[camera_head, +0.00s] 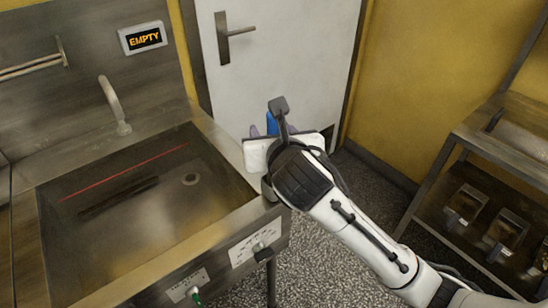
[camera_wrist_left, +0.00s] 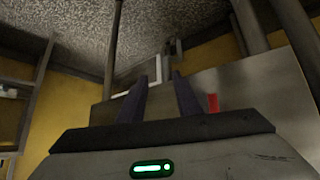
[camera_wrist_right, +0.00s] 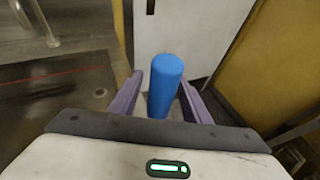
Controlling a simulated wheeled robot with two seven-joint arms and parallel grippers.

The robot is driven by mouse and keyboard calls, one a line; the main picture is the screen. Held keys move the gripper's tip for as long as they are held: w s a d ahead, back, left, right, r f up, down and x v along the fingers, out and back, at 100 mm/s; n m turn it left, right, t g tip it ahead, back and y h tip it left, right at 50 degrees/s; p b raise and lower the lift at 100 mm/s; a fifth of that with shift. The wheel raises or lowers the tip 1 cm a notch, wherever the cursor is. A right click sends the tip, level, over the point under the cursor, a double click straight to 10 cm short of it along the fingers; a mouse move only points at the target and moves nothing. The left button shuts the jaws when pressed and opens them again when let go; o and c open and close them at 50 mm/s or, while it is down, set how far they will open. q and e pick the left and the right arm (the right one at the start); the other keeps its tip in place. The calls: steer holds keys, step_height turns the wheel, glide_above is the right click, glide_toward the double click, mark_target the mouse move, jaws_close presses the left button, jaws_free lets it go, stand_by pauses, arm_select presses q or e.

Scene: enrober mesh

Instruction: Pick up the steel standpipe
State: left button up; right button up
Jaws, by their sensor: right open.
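A blue upright cylinder (camera_wrist_right: 165,85) stands between the fingers of my right gripper (camera_wrist_right: 160,80) in the right wrist view. I cannot tell whether it is the cover or top of the steel standpipe; no bare steel shows on it. The right gripper is open, with fingers on either side of the cylinder. In the head view my right gripper (camera_head: 262,129) is above the sink's right rim, in front of the door, and the blue part (camera_head: 272,123) shows just behind it. My left gripper (camera_wrist_left: 163,88) is open and empty in its wrist view, and outside the head view.
A steel sink (camera_head: 228,213) with a drain (camera_head: 190,179), a red line and a dark bar shape fills the left. A curved tap (camera_head: 112,105) and an "EMPTY" display (camera_head: 143,38) are behind it. A rack (camera_head: 478,148) stands right. Speckled floor (camera_head: 345,215) lies between.

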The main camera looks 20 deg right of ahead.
jaws_close()
steer(key=shift+r, duration=0.1)
